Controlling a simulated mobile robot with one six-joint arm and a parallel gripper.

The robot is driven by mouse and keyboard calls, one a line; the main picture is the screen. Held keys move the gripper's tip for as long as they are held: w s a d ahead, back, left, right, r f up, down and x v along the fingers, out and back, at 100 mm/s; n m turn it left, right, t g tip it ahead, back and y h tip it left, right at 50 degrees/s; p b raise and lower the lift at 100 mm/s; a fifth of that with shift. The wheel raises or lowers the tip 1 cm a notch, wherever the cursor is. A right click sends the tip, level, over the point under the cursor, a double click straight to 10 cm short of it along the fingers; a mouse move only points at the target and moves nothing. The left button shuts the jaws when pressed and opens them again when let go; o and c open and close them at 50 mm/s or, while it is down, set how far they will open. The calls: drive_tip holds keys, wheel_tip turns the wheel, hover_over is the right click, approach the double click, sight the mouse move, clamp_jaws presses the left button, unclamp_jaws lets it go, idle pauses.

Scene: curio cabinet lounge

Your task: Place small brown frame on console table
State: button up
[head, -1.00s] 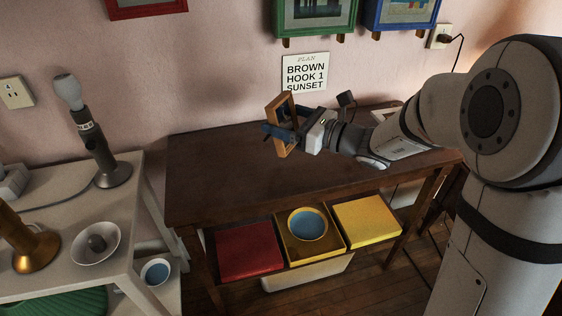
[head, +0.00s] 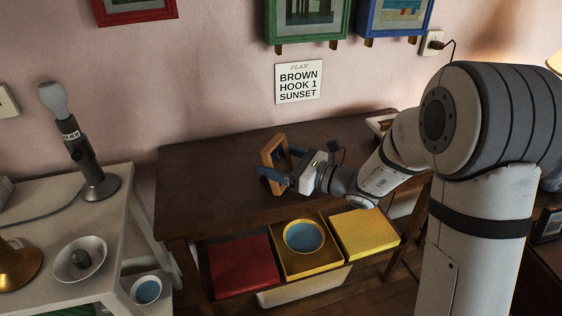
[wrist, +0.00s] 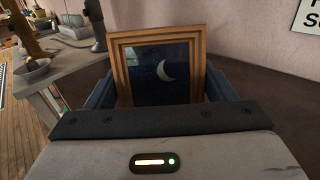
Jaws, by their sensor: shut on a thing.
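The small brown frame (head: 268,153) is held upright in my gripper (head: 272,166), over the middle of the dark brown console table (head: 205,185). In the wrist view the frame (wrist: 116,58) shows a dark blue night picture with a white crescent moon. My gripper's blue fingers (wrist: 158,90) are shut on the frame's left and right sides. The frame's lower edge is hidden behind the gripper body in the wrist view. In the head view it is at or just above the tabletop; I cannot tell whether it touches.
A sign (head: 298,82) reading "BROWN HOOK 1 SUNSET" is on the wall, below green (head: 283,20) and blue (head: 369,20) frames. A white side table (head: 118,205) stands left. The tabletop's left part is clear.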

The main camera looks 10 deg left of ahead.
drive_tip(key=shift+f, duration=0.2)
drive_tip(key=o, duration=1.1)
